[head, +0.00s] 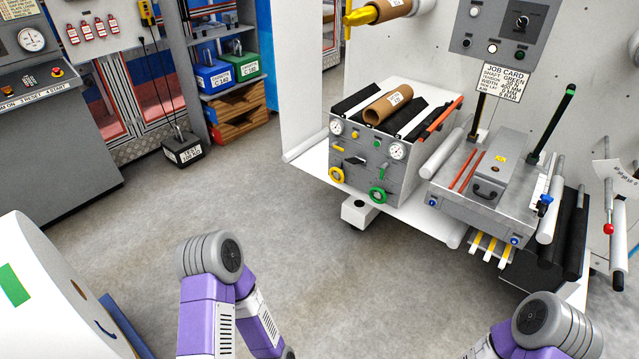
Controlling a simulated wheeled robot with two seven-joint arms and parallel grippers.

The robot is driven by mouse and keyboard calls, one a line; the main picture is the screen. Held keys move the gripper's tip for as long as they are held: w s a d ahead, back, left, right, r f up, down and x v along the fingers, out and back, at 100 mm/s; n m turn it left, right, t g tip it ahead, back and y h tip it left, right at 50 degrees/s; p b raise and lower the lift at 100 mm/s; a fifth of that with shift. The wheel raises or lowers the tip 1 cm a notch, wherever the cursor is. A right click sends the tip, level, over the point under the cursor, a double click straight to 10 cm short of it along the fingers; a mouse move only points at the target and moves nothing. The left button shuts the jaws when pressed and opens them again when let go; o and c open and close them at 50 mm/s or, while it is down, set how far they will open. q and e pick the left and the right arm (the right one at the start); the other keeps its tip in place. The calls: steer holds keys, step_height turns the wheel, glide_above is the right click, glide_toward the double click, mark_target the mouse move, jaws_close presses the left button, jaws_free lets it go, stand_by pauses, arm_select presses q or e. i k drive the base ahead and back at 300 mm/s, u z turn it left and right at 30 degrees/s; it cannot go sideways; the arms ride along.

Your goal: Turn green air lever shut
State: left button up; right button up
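A small green lever (381,172) is on the front face of a grey machine cabinet (362,184), below the right-hand gauge. It looks roughly upright, but it is small in the picture. A green handwheel (377,196) sits just below it. A yellow lever (338,149) lies about level on the left of the same face, with a yellow handwheel (337,174) below it. My two arms show at the bottom of the head view, well short of the cabinet. Both grippers are out of sight.
A cardboard core (388,104) lies on the cabinet top. A grey bench unit (484,190) with a green-tipped black handle (571,91) stands to its right. A white roll (40,300) is at lower left. The grey floor (270,195) before the cabinet is clear.

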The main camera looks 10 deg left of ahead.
mark_target(386, 165)
steer(key=u, duration=1.05)
steer(key=i, duration=0.55)
steer(key=u, duration=0.45)
steer(key=i, duration=1.65)
steer(key=z, duration=1.25)
steer(key=i, duration=0.7)
steer(key=z, duration=0.6)
